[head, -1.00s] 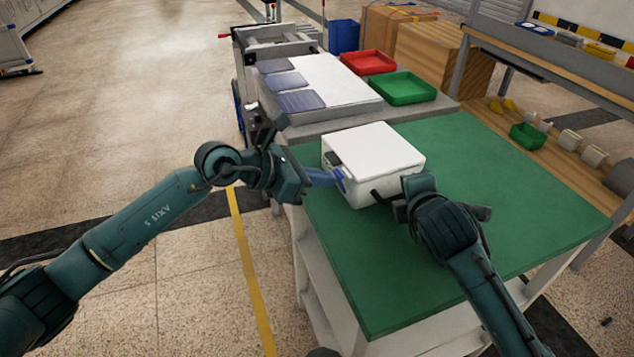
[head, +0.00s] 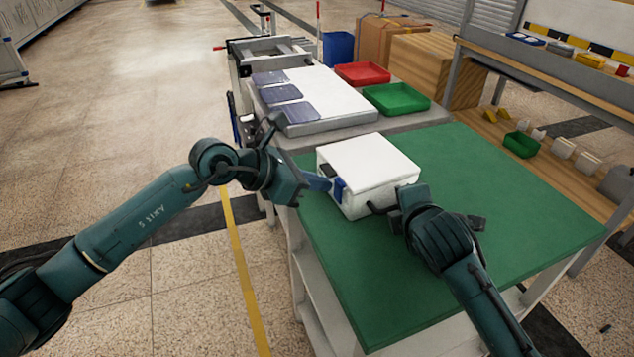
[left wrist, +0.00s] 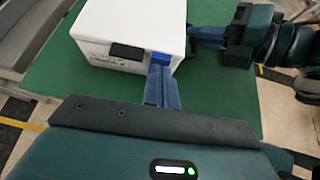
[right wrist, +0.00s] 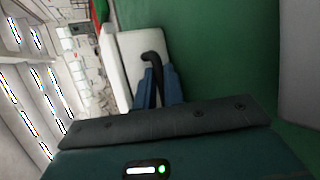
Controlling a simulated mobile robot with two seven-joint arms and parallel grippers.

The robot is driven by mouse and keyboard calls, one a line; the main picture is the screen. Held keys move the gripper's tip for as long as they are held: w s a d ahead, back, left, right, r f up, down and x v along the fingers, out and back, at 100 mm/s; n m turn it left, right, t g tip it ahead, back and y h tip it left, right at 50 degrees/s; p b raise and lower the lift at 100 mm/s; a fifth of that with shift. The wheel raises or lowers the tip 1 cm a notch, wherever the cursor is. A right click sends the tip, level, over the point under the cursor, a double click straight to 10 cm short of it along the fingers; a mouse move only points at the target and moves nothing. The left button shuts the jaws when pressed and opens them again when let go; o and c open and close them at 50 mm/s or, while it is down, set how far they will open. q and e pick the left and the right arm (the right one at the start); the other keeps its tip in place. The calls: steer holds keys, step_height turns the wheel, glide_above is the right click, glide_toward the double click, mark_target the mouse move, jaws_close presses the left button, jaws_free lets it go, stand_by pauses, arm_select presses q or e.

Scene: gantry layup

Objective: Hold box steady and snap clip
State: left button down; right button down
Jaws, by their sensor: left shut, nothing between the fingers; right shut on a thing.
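A white box (head: 372,163) with a lid sits on the green mat (head: 470,240). My left gripper (head: 328,185) is shut and empty. My right gripper (right wrist: 155,88) is shut on the black handle (right wrist: 152,60) of the box, at the box's near side. In the head view its fingers are largely hidden by the wrist.
Behind the box stands a bench with a white panel (head: 340,98), dark blue sheets, a red tray (head: 362,73) and a green tray (head: 396,97). The mat is clear to the right. Shelving with small bins (head: 562,148) is at the right.

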arm_select(q)
steer(key=shift+a, duration=0.1)
steer(key=shift+s+a, duration=0.15)
steer(key=shift+a, duration=0.15)
steer(key=v, duration=1.2)
steer(key=shift+r, duration=0.4)
arm_select(e)
steer(key=c, duration=1.4)
jaws_free()
